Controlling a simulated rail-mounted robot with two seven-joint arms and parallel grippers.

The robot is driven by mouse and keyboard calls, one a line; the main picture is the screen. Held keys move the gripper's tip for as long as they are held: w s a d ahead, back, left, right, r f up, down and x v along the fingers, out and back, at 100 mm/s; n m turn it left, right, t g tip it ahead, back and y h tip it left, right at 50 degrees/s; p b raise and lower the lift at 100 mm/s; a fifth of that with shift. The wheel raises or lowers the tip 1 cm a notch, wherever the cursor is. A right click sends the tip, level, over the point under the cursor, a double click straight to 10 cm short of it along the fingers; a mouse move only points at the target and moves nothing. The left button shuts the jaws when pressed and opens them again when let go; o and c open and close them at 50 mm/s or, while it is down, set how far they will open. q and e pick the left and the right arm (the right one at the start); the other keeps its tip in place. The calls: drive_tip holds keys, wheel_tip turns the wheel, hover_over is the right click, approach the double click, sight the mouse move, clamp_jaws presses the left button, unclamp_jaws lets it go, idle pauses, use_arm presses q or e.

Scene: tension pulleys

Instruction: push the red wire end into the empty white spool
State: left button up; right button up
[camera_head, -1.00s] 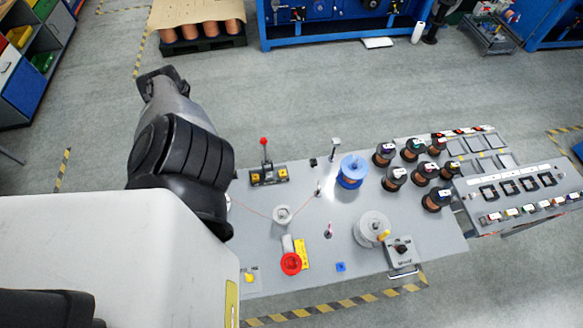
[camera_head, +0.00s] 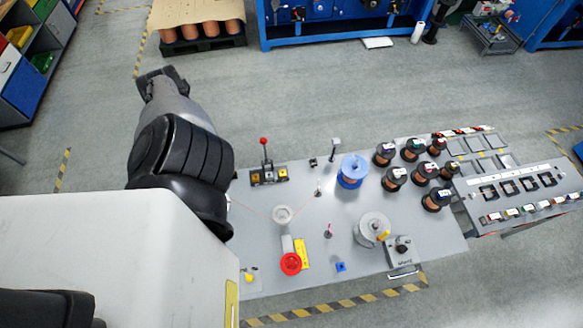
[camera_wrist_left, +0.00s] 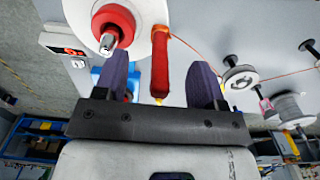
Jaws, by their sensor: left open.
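In the left wrist view my left gripper (camera_wrist_left: 163,84) is open, its two dark fingers apart. The red wire end (camera_wrist_left: 160,66), a thick red sleeve, hangs between the fingers with a gap on each side. Thin orange wire runs from its top to the right. The white spool (camera_wrist_left: 145,14) with a red hub and metal tip is at the top left, beyond the left finger and apart from the wire end. In the head view my left arm hides the gripper, wire end and this spool. My right gripper is not in view.
In the head view the grey table (camera_head: 310,260) carries a small pulley (camera_head: 282,214) with the thin wire, a blue spool (camera_head: 352,171), a pale spool (camera_head: 372,228), a red-capped part (camera_head: 290,263) and several dark spools. A pulley also shows in the wrist view (camera_wrist_left: 240,77).

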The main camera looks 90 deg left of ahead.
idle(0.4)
use_arm(q)
drive_tip(key=shift+r+p, duration=1.25)
drive_tip(key=shift+r, duration=2.2)
